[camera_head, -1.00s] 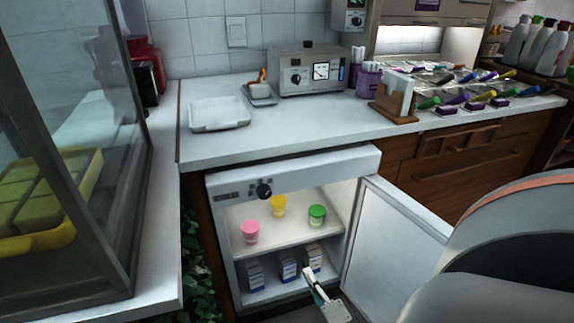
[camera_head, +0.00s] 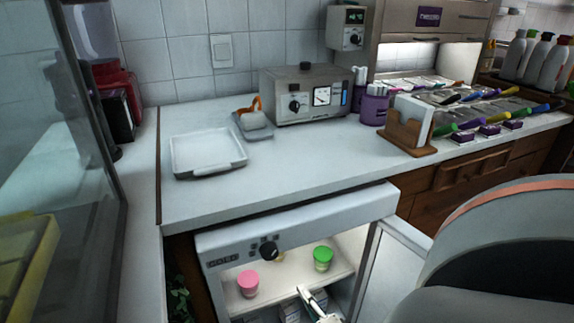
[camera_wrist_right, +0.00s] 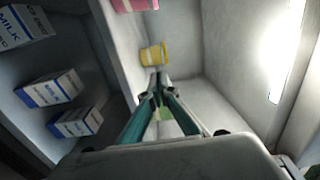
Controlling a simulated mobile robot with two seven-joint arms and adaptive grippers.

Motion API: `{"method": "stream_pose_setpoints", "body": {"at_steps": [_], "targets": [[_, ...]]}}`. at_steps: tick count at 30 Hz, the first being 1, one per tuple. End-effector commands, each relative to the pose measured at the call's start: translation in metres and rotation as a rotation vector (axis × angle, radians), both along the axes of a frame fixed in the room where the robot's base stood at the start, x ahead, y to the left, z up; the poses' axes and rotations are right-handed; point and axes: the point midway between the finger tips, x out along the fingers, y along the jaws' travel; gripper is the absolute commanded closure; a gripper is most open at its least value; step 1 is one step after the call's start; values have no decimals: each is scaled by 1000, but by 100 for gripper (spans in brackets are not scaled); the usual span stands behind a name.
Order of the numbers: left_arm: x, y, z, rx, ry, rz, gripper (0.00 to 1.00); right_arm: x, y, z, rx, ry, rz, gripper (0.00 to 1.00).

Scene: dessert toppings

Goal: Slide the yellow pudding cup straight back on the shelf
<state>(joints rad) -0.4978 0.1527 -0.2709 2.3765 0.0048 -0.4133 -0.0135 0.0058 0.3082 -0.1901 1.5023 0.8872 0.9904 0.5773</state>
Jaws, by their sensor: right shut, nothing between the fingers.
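The yellow pudding cup (camera_wrist_right: 153,54) stands on the upper shelf (camera_head: 284,289) of the open fridge. In the head view only a sliver of it (camera_head: 279,258) shows under the fridge's top panel. The pink cup (camera_head: 247,284) is to its left and nearer the front; the green cup (camera_head: 322,259) is to its right. My right gripper (camera_head: 303,292) is shut and empty, reaching in at the shelf's front. In the wrist view its fingertips (camera_wrist_right: 160,76) point at the yellow cup; I cannot tell if they touch it. My left gripper is not in view.
Milk cartons (camera_wrist_right: 52,88) stand on the lower shelf, beside my right gripper in the wrist view. The fridge door (camera_head: 398,262) is open to the right. The panel with a black knob (camera_head: 269,251) overhangs the shelf. A white tray (camera_head: 209,171) lies on the counter above.

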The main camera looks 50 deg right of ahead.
Motion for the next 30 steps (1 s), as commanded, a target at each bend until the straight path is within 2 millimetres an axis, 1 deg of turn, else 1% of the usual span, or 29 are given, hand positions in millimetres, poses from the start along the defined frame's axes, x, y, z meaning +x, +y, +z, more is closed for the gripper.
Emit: {"method": "stream_pose_setpoints", "body": {"at_steps": [5,15,18,24,30], "targets": [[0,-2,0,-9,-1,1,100,20,-10,-1,-2,0,1,100],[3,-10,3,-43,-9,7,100,79,-39,-2,-2,2,0,100],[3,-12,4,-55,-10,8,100,94,-47,-3,-3,3,0,100],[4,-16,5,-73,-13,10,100,115,-57,-2,-1,3,0,100],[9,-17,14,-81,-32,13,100,123,-60,-1,-2,1,0,100]]}}
